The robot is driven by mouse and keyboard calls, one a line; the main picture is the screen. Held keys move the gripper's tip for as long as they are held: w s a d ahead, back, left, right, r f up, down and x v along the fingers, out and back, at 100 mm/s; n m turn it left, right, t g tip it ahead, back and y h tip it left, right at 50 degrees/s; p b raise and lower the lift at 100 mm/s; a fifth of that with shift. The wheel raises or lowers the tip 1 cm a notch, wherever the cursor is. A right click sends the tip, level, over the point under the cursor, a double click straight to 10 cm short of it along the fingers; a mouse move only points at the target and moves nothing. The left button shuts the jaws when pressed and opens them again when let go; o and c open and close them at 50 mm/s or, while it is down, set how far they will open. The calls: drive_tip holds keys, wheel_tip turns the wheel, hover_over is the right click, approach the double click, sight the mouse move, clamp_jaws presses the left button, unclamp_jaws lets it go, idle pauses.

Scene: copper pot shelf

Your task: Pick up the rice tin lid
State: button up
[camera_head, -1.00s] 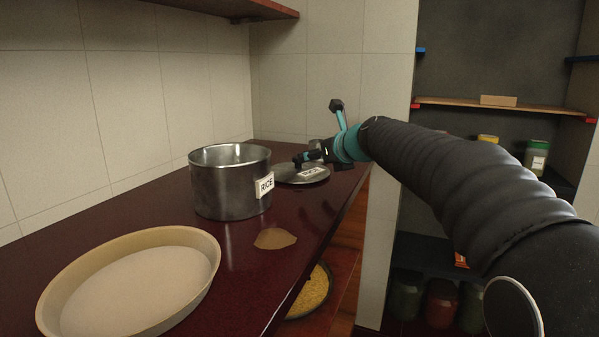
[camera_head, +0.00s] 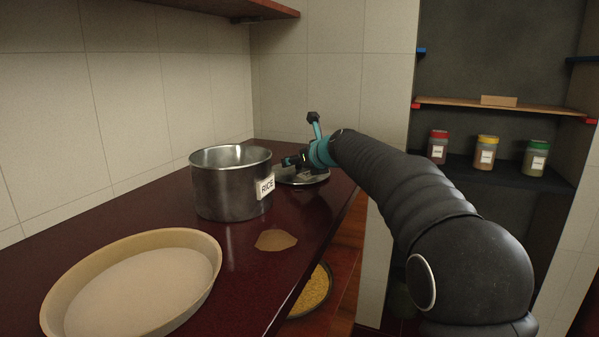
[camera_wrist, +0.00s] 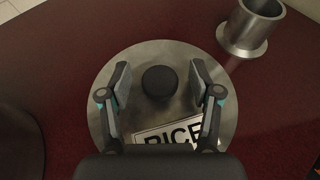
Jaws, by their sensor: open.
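The rice tin lid (camera_wrist: 160,55) is a round grey metal disc with a black knob (camera_wrist: 159,81) and a RICE label (camera_wrist: 165,135). It lies on the dark red counter, and in the head view the lid (camera_head: 312,180) is partly hidden by my gripper (camera_head: 292,161). In the wrist view my gripper (camera_wrist: 158,80) is open, with one finger on each side of the knob and a gap on both sides. The open rice tin (camera_head: 230,185), silver with a RICE label, stands beside the lid, on its left in the head view.
A shallow beige tray (camera_head: 200,285) lies at the front of the counter (camera_head: 190,232). A flat tan patch (camera_head: 276,240) is near the tin. In the wrist view a metal cylinder (camera_wrist: 247,30) stands at the lid's upper right. Jars (camera_head: 487,152) stand on shelves at right.

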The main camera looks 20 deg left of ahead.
clamp_jaws()
drive_tip(key=shift+r, duration=0.1)
